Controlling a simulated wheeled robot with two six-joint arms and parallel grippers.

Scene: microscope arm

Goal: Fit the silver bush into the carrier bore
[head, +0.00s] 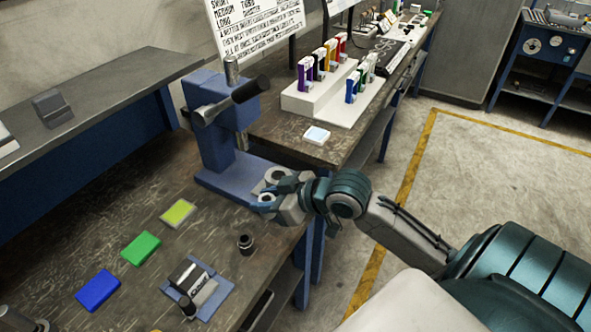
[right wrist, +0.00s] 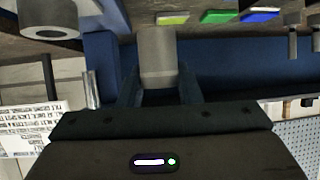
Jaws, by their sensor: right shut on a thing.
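My right gripper (head: 268,199) is at the front edge of the blue press base. In the right wrist view its two fingers (right wrist: 158,88) are shut on the silver bush (right wrist: 157,52), a plain grey cylinder. In the head view the bush (head: 264,198) shows as a small pale ring, partly hidden by the fingers. The carrier (head: 277,173), a grey round part, stands just behind the gripper. Its dark bore shows in the right wrist view, where the carrier (right wrist: 45,12) is at the upper left, apart from the bush. My left gripper is not in view.
The blue press (head: 222,125) rises behind the carrier. Yellow (head: 178,214), green (head: 141,248) and blue (head: 97,289) blocks lie on the bench. A dark cylinder (head: 245,244) and a blue tray (head: 217,300) stand nearer. A white rack (head: 318,102) is on the far bench.

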